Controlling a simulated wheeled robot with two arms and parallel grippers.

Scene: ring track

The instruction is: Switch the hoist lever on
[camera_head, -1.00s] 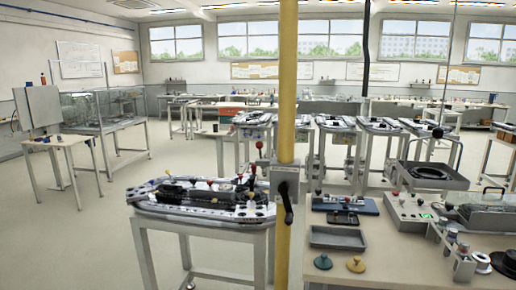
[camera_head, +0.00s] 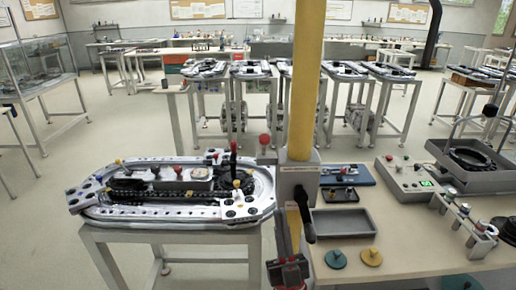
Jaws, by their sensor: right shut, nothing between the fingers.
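A thick yellow post (camera_head: 307,80) stands in the middle of the head view. A grey box (camera_head: 296,180) is fixed to it. A black handle (camera_head: 305,218) hangs down from the box's front. A red ball knob (camera_head: 265,140) stands up at the box's left side. I cannot tell which of these two is the hoist lever. My right gripper (camera_head: 288,274) is at the bottom edge, below the black handle and apart from it. It is shut and empty. My left gripper is not in view.
A ring track (camera_head: 110,212) on a stand is left of the post. Open floor lies behind the track.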

